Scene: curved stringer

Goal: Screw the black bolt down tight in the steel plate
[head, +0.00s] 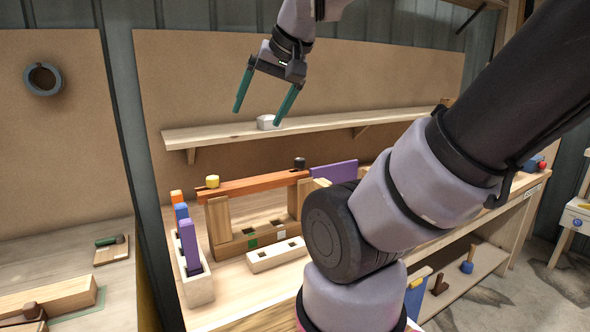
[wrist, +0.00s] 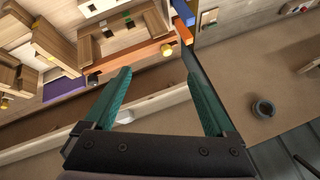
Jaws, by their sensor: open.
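My gripper (head: 258,116) is open and empty, high in front of the back board and shelf. Its two green fingers also show in the wrist view (wrist: 157,64), spread apart. A black bolt head (head: 300,163) stands up on the right part of a reddish-brown beam (head: 250,184), well below my gripper. In the wrist view a dark bolt head (wrist: 92,80) shows left of the left finger. A yellow bolt head (head: 212,181) stands at the beam's left end; it also shows between the fingers in the wrist view (wrist: 167,50). I cannot make out a steel plate.
A wooden shelf (head: 330,123) with a pale block (head: 266,122) runs behind my gripper. My arm covers the bench's right part.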

